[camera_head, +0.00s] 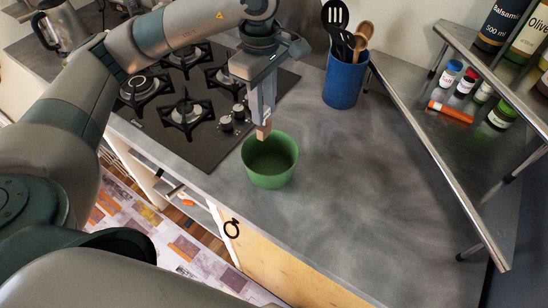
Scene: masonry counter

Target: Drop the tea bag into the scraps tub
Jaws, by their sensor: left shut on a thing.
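My left gripper (264,118) comes in from the left and points down above the green scraps tub (270,178). It is shut on a small brownish tea bag (263,132). The tea bag hangs over the back rim area of the tub, in front of its far inner wall. The tub stands upright on the grey counter near its front edge, and the part of its inside that shows looks empty. My right gripper is not in view.
A black gas hob (170,137) lies left of the tub. A blue utensil pot (344,82) stands behind it to the right. A metal shelf (452,145) with spice jars and bottles stands at right. The counter (350,200) right of the tub is clear.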

